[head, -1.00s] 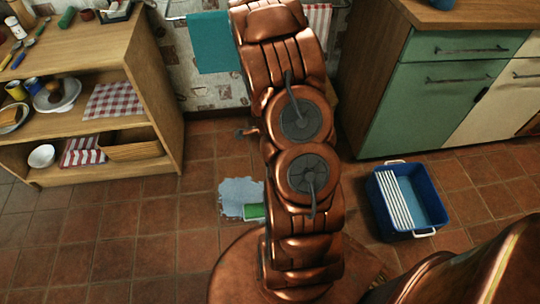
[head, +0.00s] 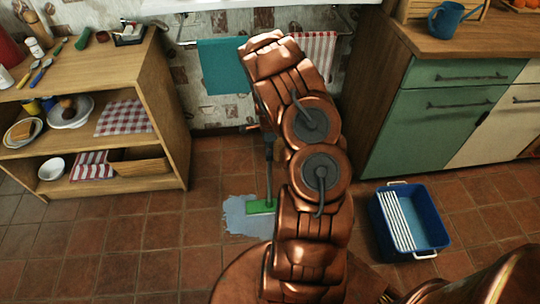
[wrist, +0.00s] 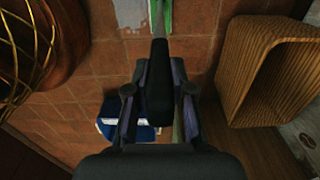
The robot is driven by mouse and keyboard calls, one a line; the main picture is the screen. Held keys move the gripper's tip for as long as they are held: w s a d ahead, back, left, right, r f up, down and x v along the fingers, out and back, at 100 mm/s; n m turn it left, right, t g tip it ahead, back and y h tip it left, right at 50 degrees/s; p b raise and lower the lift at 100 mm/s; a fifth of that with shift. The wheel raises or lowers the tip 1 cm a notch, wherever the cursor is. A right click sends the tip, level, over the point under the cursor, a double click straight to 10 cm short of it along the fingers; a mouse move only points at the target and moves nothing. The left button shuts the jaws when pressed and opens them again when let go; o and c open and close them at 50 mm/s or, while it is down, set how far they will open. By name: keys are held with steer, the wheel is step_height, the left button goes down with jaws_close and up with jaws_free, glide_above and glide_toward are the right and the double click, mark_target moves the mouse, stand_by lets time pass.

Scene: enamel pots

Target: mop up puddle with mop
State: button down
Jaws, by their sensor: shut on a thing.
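The puddle (head: 236,216) is a pale blue, jagged patch on the brown tile floor, left of my arm in the head view. The mop has a green head (head: 262,206) that overlaps the right part of the puddle, and an upright dark handle (head: 268,168) above it. Part of the puddle's right side is hidden by my arm. In the wrist view my gripper (wrist: 159,95) is shut on the mop's black handle (wrist: 159,60). The mop's green head (wrist: 180,14) and part of the puddle (wrist: 131,14) show at the top there.
A blue tub (head: 422,228) with white slats stands on the floor at right. An open wooden shelf (head: 160,120) is at left and a green cabinet (head: 430,125) at right. A teal towel (head: 222,66) hangs behind. The floor left of the puddle is clear.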

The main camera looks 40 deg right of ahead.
steer(key=w+d+r+b, duration=0.3)
steer(key=w+b, duration=0.1)
steer(key=w, duration=0.1)
steer(key=shift+d+r+b, duration=0.4)
stand_by(0.6)
steer(key=shift+w, duration=0.1)
